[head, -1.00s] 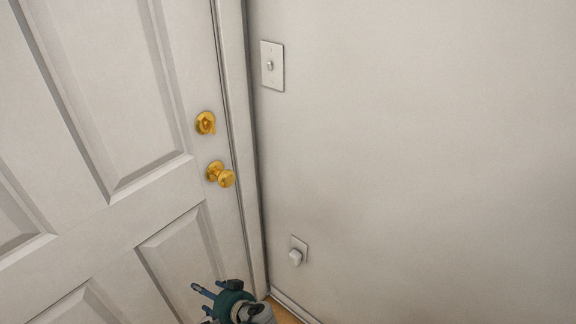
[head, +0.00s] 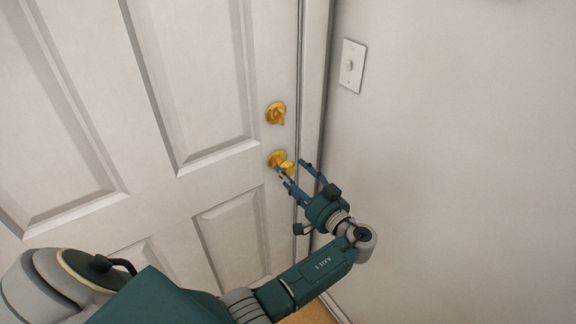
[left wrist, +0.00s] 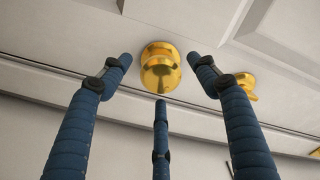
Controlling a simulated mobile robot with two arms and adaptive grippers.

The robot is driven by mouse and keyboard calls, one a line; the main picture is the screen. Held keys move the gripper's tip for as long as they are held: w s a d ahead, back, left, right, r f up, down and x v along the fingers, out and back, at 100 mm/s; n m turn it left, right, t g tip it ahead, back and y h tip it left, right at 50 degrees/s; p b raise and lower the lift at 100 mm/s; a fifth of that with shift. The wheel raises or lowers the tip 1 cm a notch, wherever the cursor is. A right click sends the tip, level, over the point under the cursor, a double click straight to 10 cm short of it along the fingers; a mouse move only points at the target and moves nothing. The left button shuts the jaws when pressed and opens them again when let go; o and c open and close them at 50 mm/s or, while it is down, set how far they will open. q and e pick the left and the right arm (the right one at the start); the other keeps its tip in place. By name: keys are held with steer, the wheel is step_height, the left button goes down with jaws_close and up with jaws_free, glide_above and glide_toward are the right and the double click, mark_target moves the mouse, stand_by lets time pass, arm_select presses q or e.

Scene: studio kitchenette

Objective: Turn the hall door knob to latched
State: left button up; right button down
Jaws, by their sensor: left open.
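The white hall door (head: 215,135) is on the left in the head view. Its round brass knob (head: 287,165) sits near the door's right edge. In the left wrist view the knob (left wrist: 160,72) is ahead, between the two upper fingertips. My left gripper (head: 290,167) is open at the knob, with blue fingers reaching toward it from the lower right. It holds nothing. In the left wrist view the gripper (left wrist: 159,60) has a third finger below the knob. I cannot tell whether any finger touches the knob. My right gripper is not in view.
A brass thumb-turn lock (head: 276,113) is on the door above the knob; it also shows in the left wrist view (left wrist: 246,85). The door frame (head: 312,100) and a bare wall (head: 460,170) with a white switch plate (head: 351,65) stand close on the right.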

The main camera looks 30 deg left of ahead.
arm_select(q)
steer(key=shift+x, duration=1.5)
steer(key=shift+c, duration=0.5)
steer(key=c, duration=1.1)
steer(key=shift+f, duration=0.1)
steer(key=shift+m, duration=0.3)
steer(key=m, duration=0.3)
steer(key=shift+s, duration=0.1)
steer(key=m, duration=0.6)
